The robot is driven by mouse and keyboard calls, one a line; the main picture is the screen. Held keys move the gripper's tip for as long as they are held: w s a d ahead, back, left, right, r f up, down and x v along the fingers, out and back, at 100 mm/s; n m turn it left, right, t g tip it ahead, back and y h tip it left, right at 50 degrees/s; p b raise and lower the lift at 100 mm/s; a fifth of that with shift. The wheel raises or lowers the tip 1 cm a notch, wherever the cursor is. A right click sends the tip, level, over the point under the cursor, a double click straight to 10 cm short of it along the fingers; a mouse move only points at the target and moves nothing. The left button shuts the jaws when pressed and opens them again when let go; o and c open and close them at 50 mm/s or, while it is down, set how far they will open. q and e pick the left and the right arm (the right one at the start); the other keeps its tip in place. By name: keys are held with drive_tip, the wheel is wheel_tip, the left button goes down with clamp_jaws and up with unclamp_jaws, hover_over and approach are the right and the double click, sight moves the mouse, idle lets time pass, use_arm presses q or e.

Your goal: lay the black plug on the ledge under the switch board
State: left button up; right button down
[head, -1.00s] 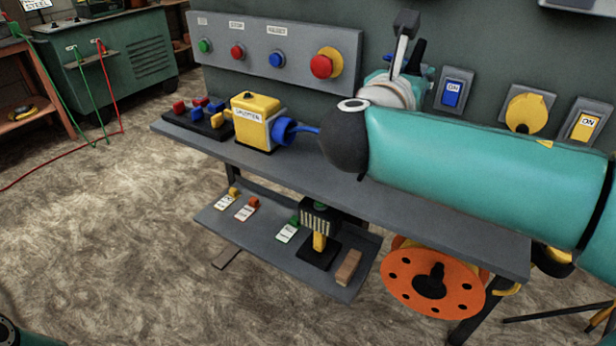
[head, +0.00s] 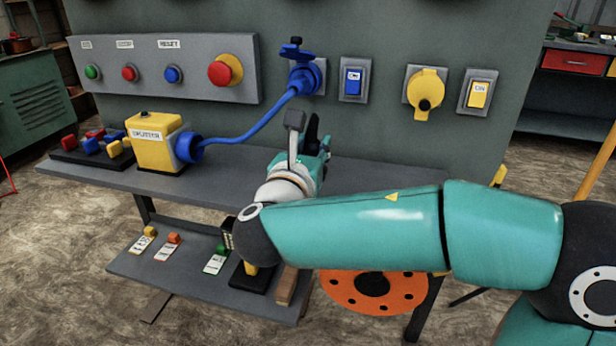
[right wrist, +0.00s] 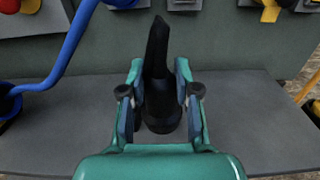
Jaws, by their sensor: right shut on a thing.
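My right gripper (head: 318,148) is shut on the black plug (right wrist: 161,104). In the right wrist view the plug sits between both fingers, its narrow end pointing up the picture, toward the board. In the head view the plug shows only as a dark piece at the gripper. The grey ledge (head: 370,178) runs under the dark switch board (head: 330,30). The gripper and plug are over the ledge; I cannot tell whether the plug touches it. My left gripper is not in view.
A blue cable (head: 250,133) runs from the yellow splitter box (head: 155,142) to a blue plug (head: 303,78) on the board. A blue switch (head: 353,80), yellow socket cover (head: 425,90) and yellow switch (head: 478,93) sit to its right. The ledge beside the plug looks clear.

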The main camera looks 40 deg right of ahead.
wheel_tip(320, 180, down, 5)
drive_tip(key=shift+b, duration=0.95)
drive_tip(key=c, duration=0.8)
unclamp_jaws()
drive_tip(key=shift+c, duration=0.2)
drive_tip(key=p+v, duration=0.2)
drive_tip(key=v, duration=1)
drive_tip(key=shift+p, duration=0.4)
drive_tip(key=shift+r, duration=0.1)
